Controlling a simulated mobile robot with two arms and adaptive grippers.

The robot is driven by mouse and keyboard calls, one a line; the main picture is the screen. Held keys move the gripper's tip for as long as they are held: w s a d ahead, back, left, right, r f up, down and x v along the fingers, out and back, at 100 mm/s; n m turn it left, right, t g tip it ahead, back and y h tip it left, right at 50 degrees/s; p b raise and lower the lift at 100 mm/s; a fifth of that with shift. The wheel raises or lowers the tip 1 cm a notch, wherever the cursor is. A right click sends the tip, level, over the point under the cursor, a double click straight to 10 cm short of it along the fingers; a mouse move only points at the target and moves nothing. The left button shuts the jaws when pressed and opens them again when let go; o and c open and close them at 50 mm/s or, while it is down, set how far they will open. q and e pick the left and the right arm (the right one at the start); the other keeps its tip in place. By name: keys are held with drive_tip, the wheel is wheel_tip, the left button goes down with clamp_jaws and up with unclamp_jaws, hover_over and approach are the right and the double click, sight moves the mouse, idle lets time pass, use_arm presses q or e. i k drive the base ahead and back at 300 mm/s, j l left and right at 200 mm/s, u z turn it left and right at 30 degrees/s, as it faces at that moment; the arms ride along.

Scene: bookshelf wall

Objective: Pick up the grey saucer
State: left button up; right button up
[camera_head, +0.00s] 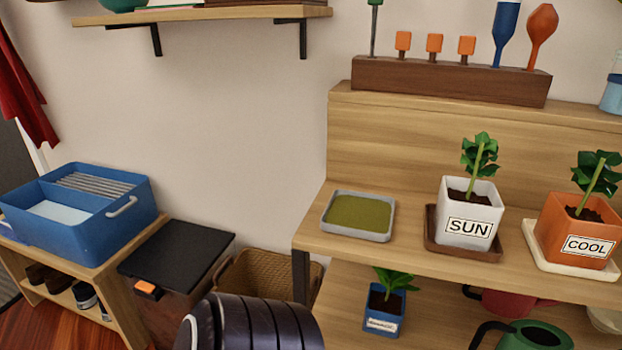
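The grey saucer (357,234) is a square, shallow tray with rounded corners and a flat olive-green surface inside. It sits near the left end of the upper wooden shelf, with no pot on it. Its top and front are in plain view, and nothing covers it. Neither of my grippers shows in the head view. A dark ribbed rounded part, apparently of my arm, shows at the bottom edge, below and left of the saucer.
Right of the saucer stand a white SUN pot (467,213) on a brown saucer (462,251) and an orange COOL pot (576,232) on a cream saucer (570,264). A small blue pot (383,312) is on the shelf below. A wicker basket (262,279) is lower left.

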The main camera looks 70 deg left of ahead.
sight(365, 216)
drive_tip(key=k+u, duration=0.15)
drive_tip(key=u, duration=1.6)
drive_tip(key=l+u, duration=0.35)
